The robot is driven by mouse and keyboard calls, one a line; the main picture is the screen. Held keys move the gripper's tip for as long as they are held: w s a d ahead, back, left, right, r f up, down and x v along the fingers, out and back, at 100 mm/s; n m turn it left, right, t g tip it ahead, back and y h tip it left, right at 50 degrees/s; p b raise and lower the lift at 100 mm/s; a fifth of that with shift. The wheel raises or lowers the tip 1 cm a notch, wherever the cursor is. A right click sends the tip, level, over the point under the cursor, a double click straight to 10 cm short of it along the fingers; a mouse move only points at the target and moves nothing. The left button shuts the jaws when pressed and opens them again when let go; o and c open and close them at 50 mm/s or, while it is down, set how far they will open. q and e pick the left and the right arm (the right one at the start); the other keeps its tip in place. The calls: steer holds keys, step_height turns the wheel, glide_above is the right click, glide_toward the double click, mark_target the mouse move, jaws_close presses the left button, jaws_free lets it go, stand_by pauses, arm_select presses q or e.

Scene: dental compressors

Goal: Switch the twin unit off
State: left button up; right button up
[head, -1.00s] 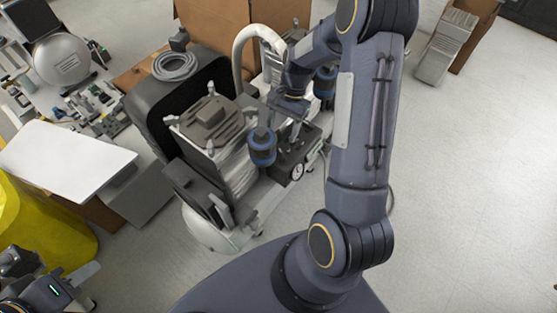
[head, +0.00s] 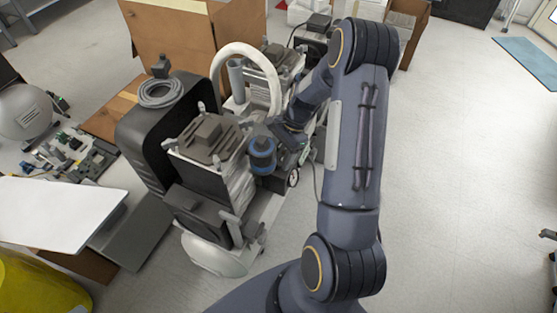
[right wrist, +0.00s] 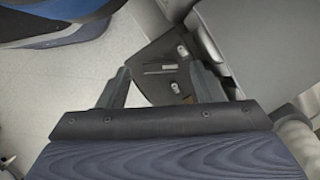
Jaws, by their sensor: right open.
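In the right wrist view the right gripper (right wrist: 160,85) is open and empty. A dark panel (right wrist: 165,75) with small light fittings lies beyond and between its fingers. I cannot tell which fitting is a switch. My left gripper is out of view.
A curved white hose (head: 245,50) arches behind the unit. A black housing (head: 150,125) with a coiled grey hose stands at its left. Cardboard boxes (head: 175,35) are behind. A white board (head: 55,212) and yellow bin (head: 35,285) are at left.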

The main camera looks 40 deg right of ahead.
steer(key=shift+x, duration=0.85)
steer(key=c, duration=1)
steer(key=n+g+p, duration=0.1)
steer(key=n, duration=0.1)
steer(key=shift+w+r+n, duration=0.1)
steer(key=shift+n, duration=0.3)
steer(key=shift+w+n+g+p, duration=0.1)
steer(key=shift+n+g+p, duration=0.4)
steer(key=shift+n, duration=1)
steer(key=shift+h, duration=0.3)
